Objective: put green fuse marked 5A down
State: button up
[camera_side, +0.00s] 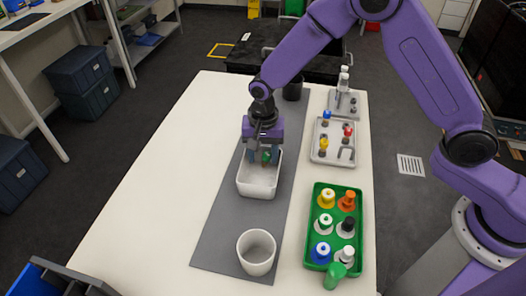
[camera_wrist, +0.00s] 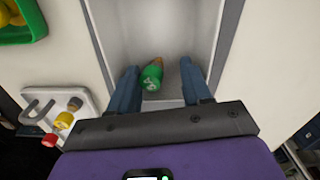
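The green fuse (camera_wrist: 152,76) has a brownish end and sits tilted at the near end of the white bin (camera_wrist: 206,20). Its marking is too small to read. My gripper (camera_wrist: 161,85) has its two blue fingers apart, with the fuse between them, close to the left finger and with a clear gap to the right one. In the side view my gripper (camera_side: 263,156) points down over the far end of the white bin (camera_side: 258,193), and the green fuse (camera_side: 266,157) shows between the fingers. Whether the fuse rests on the bin floor is hard to tell.
A white cup (camera_side: 256,252) stands nearer on the grey mat (camera_side: 212,235). A green tray (camera_side: 317,232) with several coloured-cap items is at the right. A grey fixture (camera_side: 333,140) with blue and red plugs stands behind it. A black cup (camera_side: 292,89) is at the back. The table's left side is clear.

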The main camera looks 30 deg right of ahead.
aim_at(264, 154)
notch_tip(264, 154, up, 12)
jog(key=shift+r, duration=0.15)
dwell(0.6)
jog(key=s+d+r+n, duration=0.1)
jog(key=s+d+n, duration=0.5)
jog(key=s, duration=0.3)
jog(key=s+d+r+n, duration=0.1)
jog(key=s+d+n, duration=0.5)
jog(key=s, duration=0.4)
jog(key=s+d+r+n, duration=0.1)
jog(key=s+d+n, duration=0.5)
jog(key=s, duration=0.4)
jog(key=shift+s+d+r+n, duration=0.2)
jog(key=shift+d+r+n, duration=0.1)
jog(key=shift+n, duration=0.5)
